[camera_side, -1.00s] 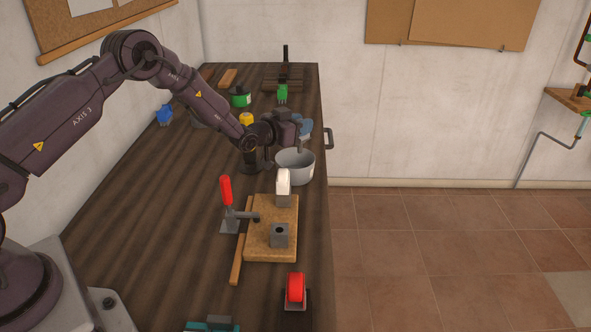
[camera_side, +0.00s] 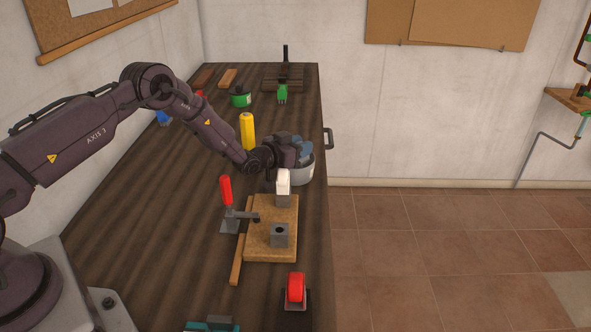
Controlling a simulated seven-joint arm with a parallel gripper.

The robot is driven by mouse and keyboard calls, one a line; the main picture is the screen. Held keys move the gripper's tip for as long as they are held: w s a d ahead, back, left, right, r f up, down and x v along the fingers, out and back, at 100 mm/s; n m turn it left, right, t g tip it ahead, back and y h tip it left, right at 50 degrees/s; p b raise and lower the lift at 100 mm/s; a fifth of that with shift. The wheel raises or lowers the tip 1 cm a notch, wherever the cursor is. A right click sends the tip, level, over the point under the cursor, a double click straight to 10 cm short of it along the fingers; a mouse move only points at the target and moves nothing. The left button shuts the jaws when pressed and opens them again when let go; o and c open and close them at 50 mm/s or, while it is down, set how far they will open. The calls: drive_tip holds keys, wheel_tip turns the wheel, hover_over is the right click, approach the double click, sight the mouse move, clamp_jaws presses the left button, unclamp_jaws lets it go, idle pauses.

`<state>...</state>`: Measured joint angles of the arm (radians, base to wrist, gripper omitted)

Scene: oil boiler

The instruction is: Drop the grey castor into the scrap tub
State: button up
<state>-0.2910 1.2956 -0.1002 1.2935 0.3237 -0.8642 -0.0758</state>
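The scrap tub appears to be the round pale grey tub (camera_side: 305,172) near the right edge of the bench. My gripper (camera_side: 281,168) is low at the tub's near left side, overlapping its rim in this view. Its fingertips are hidden or too small to make out, so I cannot see whether it is open or shut. A blue-grey shape (camera_side: 304,150) shows beside my gripper over the tub; I cannot tell whether it is part of the gripper. I cannot pick out the grey castor. The tub's inside is mostly hidden.
A wooden board (camera_side: 270,245) holds a white-topped block (camera_side: 283,186) and a grey block with a hole (camera_side: 280,236). A red-handled clamp (camera_side: 226,192) stands beside it. A yellow cylinder (camera_side: 247,131) stands behind my wrist. A red roller (camera_side: 296,288) is at the front.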

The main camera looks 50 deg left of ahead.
drive_tip(key=o, duration=0.4)
drive_tip(key=shift+o, duration=0.2)
drive_tip(key=shift+r, duration=0.1)
drive_tip(key=shift+r, duration=0.35)
wheel_tip(320, 180, up, 3)
drive_tip(key=shift+f, duration=0.1)
drive_tip(key=s+d+r, duration=0.2)
drive_tip(key=s+r, duration=0.7)
drive_tip(key=s, duration=0.4)
drive_tip(key=shift+s+d+r, duration=0.15)
drive_tip(key=shift+s+r, duration=0.05)
drive_tip(key=shift+s, duration=0.2)
